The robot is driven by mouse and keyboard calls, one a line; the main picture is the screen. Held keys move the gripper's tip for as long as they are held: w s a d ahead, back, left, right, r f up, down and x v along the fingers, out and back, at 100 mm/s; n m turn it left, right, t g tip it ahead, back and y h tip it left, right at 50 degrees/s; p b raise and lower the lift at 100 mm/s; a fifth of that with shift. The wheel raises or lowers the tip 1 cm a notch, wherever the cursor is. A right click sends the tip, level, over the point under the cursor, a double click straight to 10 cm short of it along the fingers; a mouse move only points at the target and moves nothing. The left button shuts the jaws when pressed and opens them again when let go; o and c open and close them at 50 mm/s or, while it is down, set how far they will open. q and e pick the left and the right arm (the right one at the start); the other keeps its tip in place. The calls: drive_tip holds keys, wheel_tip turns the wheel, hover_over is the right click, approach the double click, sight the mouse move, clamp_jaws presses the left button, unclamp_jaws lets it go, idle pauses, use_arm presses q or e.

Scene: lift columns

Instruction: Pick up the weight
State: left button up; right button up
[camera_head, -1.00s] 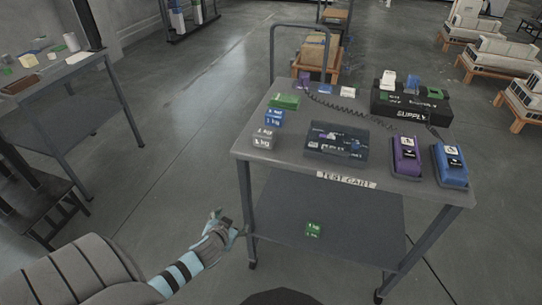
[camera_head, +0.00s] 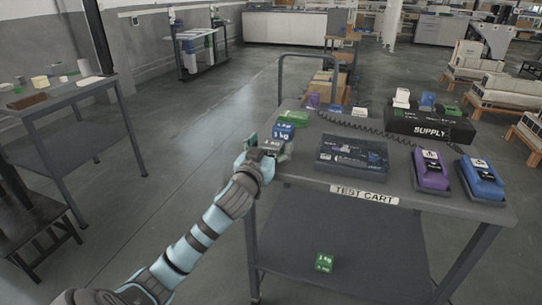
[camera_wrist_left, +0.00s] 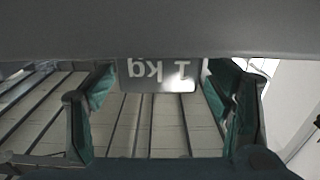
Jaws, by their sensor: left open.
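A grey weight (camera_head: 271,145) stands at the near left corner of the test cart (camera_head: 318,180). In the left wrist view the weight (camera_wrist_left: 160,72) shows its "1 kg" label upside down, between the two fingers. My left gripper (camera_head: 262,153) is at the weight, in front of it, and partly hides it. In the left wrist view the left gripper (camera_wrist_left: 160,110) is open, with a finger on each side of the weight and gaps showing. Blue weights (camera_head: 284,133) stand just behind it, and a green one (camera_head: 294,118) lies farther back. My right gripper is not in view.
A dark box (camera_head: 352,157), a purple device (camera_head: 431,170) and a blue device (camera_head: 481,180) stand on the cart. A black supply box (camera_head: 430,124) is at the back. A green weight (camera_head: 324,262) sits on the lower shelf.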

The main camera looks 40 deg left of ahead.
use_arm(q)
drive_tip(key=shift+w+a+f, duration=0.1)
drive_tip(key=shift+w+a, duration=0.1)
drive_tip(key=shift+w, duration=0.45)
drive_tip(key=shift+s, duration=0.15)
drive_tip(key=shift+c, duration=1.1)
clamp_jaws()
drive_tip(key=shift+r, duration=0.25)
